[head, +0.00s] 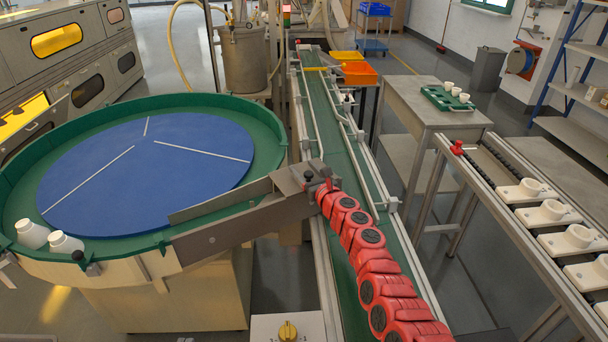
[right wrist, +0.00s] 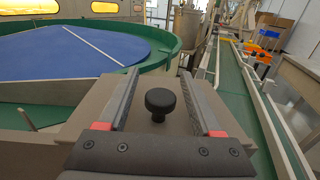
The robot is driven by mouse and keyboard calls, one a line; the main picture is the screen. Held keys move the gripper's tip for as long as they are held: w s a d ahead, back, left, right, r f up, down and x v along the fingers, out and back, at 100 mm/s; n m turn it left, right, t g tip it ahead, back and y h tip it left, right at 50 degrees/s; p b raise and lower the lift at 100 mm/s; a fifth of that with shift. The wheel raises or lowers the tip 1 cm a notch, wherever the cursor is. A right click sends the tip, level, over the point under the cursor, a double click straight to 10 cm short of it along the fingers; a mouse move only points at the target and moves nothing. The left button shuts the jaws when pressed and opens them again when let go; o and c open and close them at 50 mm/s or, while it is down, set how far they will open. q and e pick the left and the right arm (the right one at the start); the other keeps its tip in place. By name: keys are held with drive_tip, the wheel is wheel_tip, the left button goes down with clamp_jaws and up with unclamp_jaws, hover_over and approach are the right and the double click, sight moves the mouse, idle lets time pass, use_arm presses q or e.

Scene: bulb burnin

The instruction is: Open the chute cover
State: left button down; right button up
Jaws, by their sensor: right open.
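The grey-brown chute cover (head: 235,212) spans from the round turntable toward the conveyor and looks shut. Its black knob (head: 309,175) stands upright near the conveyor end. In the right wrist view the knob (right wrist: 160,101) sits above the cover's flat top (right wrist: 174,122), between the two fingers. My right gripper (right wrist: 160,76) is open, with a visible gap between each finger and the knob. In the head view my red right arm reaches up along the conveyor, and the right gripper (head: 318,179) is small beside the knob. My left gripper is not in view.
The green-rimmed turntable (head: 270,150) has a blue disc and two white bottles (head: 48,236) at its left front. The green conveyor (head: 330,115) runs away beside the chute. A rail with white fixtures (head: 545,212) is at right. A yellow-knobbed control box (head: 288,328) is in front.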

drive_tip(key=shift+w+r, duration=0.2)
drive_tip(key=shift+c, duration=0.3)
clamp_jaws()
idle(1.1)
